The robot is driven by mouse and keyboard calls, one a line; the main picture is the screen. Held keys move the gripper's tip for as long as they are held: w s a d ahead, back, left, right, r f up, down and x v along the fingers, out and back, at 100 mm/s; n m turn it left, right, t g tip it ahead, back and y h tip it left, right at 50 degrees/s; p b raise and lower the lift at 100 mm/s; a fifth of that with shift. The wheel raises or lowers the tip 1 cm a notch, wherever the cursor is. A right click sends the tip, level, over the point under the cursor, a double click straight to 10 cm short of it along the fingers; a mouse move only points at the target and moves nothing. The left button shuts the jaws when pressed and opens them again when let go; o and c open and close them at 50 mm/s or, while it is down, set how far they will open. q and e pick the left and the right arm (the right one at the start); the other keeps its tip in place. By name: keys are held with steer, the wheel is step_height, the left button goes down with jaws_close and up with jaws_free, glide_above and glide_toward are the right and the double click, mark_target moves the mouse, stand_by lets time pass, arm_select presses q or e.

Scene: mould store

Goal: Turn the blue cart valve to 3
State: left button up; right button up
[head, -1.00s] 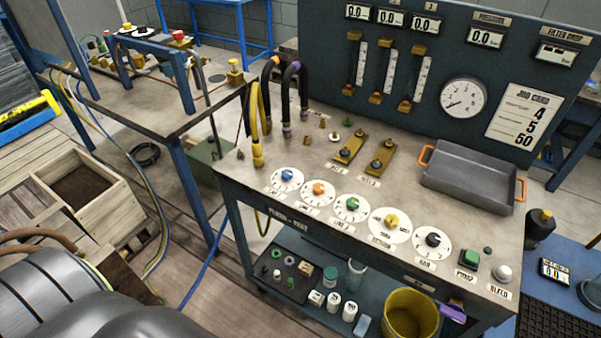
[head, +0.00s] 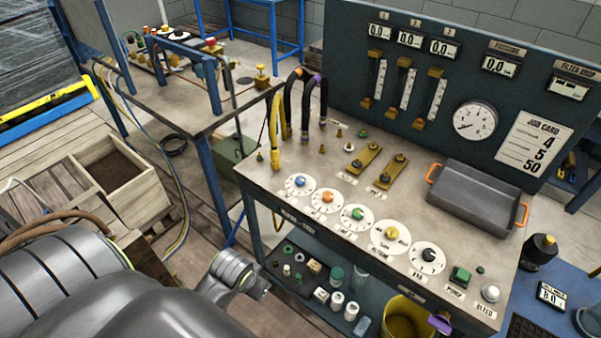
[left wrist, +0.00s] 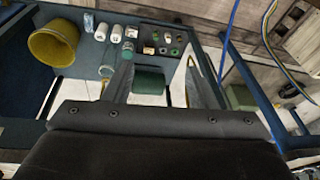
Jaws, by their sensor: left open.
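The blue valve knob (head: 299,181) sits at the left end of the row of dials on the cart top (head: 330,235). It has a round white dial plate; the number its pointer faces is too small to read. My left arm comes in from the lower left of the head view, with its wrist below and left of the knob, in front of the cart and apart from it. In the left wrist view my left gripper (left wrist: 163,72) is open and empty, its fingers above the lower shelf area. The blue knob does not show there. My right gripper is not in view.
Orange (head: 327,197), green (head: 357,213), yellow (head: 391,232) and black (head: 429,254) knobs continue the row. Black and yellow hoses (head: 276,132) stand behind the blue knob. A grey tray (head: 478,197) is at the right. A yellow bucket (head: 405,318) and jars are on the lower shelf.

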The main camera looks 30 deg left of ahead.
arm_select(q)
steer(key=w+a+r+g, duration=0.1)
steer(key=w+r, duration=0.3)
steer(key=w, duration=0.3)
steer(key=w+a+r+n, duration=0.1)
steer(key=w+r, duration=0.2)
steer(key=w, duration=0.4)
steer(key=w+a+r+g, duration=0.1)
steer(key=w+a+r, duration=0.1)
steer(key=w+r, duration=0.35)
step_height(320, 180, up, 12)
steer(key=n+g+h, duration=0.1)
steer(key=n, duration=0.2)
glide_above(300, 179)
step_height(300, 179, down, 17)
steer(key=shift+f+b, duration=0.2)
steer(key=shift+b, duration=1.05)
steer(key=c, duration=1)
steer(key=shift+o, duration=0.2)
steer(key=shift+r, duration=0.1)
